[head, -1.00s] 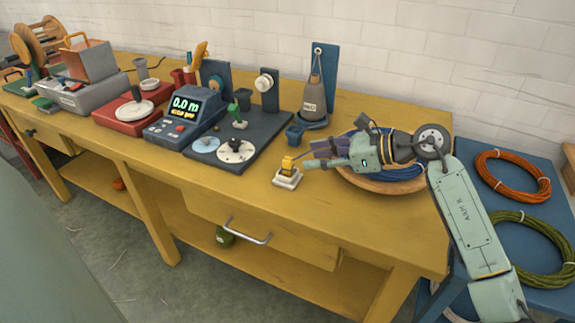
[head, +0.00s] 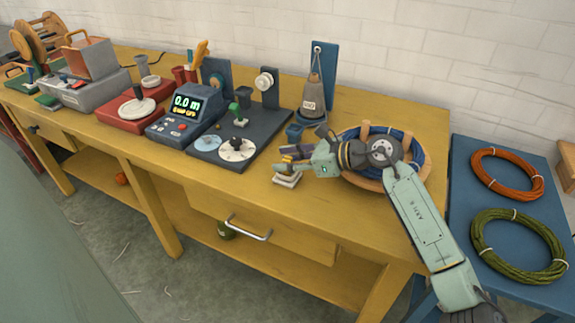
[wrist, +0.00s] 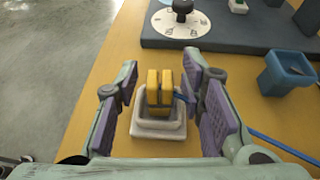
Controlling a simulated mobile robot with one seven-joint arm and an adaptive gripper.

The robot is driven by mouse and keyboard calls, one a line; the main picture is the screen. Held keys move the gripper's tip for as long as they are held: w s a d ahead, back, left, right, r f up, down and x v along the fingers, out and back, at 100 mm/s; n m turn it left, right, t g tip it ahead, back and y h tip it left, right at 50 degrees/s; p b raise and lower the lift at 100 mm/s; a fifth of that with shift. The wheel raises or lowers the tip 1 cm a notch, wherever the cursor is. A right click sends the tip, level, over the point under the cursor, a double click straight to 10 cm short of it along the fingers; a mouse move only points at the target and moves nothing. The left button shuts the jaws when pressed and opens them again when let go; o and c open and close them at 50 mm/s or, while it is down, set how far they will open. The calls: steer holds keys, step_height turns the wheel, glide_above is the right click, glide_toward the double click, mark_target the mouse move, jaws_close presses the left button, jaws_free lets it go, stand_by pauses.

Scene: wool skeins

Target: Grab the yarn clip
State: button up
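The yarn clip is a small yellow block (wrist: 153,88) seated in a pale square base (wrist: 160,128) on the yellow bench. A blue strand shows at its right side in the wrist view. My gripper (wrist: 163,80) is open, with purple pads standing to the left and right of the clip and gaps on both sides. In the head view my gripper (head: 288,158) is at the clip's place and hides most of the yellow. The pale base (head: 287,179) shows just below the fingers there.
A dark board with dials (head: 215,162) lies left of the clip, and a small blue cup (wrist: 288,72) stands close by at the right in the wrist view. A wooden-rimmed bowl (head: 424,160) of blue yarn sits under my arm. The bench front edge is near.

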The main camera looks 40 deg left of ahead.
steer(key=c, duration=0.7)
steer(key=shift+r, duration=0.1)
steer(key=shift+c, duration=0.2)
